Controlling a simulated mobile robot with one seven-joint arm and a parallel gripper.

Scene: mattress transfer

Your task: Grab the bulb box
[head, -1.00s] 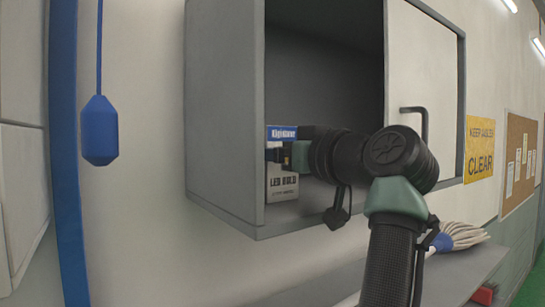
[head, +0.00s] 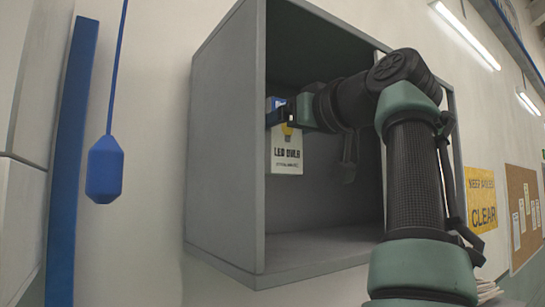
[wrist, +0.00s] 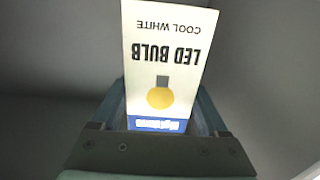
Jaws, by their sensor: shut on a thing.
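The bulb box (head: 288,158) is a white carton with a blue band, a yellow bulb picture and LED BULB lettering. In the head view it hangs upright inside the open grey wall cabinet (head: 226,150), well above the cabinet floor. My gripper (head: 279,113) is shut on the box near its blue-banded top end. The wrist view shows the box (wrist: 165,60) between the two fingers, with its lettering upside down. My arm hides part of the cabinet's right side and part of the box's upper end.
The cabinet floor (head: 315,247) is bare where it shows. The cabinet's left wall stands close to the box. A blue pendant (head: 104,170) hangs on a cord to the left. A yellow sign (head: 481,199) and a cork board (head: 522,205) are on the wall at right.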

